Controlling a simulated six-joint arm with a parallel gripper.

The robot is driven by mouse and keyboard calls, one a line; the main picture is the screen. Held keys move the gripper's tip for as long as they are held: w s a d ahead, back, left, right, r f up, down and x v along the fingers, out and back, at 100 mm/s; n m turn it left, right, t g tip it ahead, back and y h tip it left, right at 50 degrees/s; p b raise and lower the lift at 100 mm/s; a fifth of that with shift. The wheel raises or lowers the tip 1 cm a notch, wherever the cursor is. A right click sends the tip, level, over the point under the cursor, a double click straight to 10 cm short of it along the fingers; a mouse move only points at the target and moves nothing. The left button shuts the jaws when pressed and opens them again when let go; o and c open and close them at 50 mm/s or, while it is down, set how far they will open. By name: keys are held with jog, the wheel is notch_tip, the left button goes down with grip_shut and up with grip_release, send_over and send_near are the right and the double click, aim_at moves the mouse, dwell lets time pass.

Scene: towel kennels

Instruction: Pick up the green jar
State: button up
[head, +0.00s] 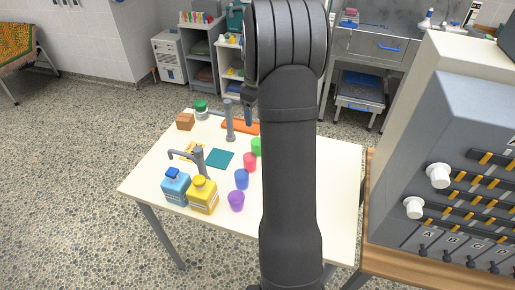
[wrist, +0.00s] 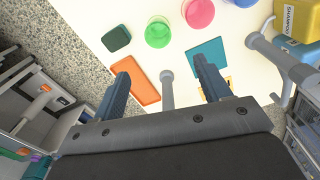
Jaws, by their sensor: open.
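A green round container (head: 256,146), which I take for the green jar, stands on the white table, partly hidden by my arm in the head view. In the wrist view it is the green round shape (wrist: 158,33), beyond my fingertips and between their lines. My gripper (wrist: 163,78) is open, with nothing held between its two blue fingers. In the head view one finger shows above the far part of the table; the rest is behind my arm.
A grey post (head: 230,122) stands near my fingers, and a bent spout (head: 197,158) nearer. Pink (head: 250,162), blue (head: 241,179) and purple (head: 236,201) containers line up nearby. Blue (head: 175,188) and yellow (head: 203,196) bottles stand left. A dark green piece (wrist: 116,39) lies beside the green container.

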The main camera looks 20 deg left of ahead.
notch_tip(320, 180, down, 16)
jog(key=shift+w+d, duration=0.1)
jog(key=shift+d, duration=0.05)
dwell(0.4)
jog(key=shift+c, duration=0.4)
jog(key=c, duration=1)
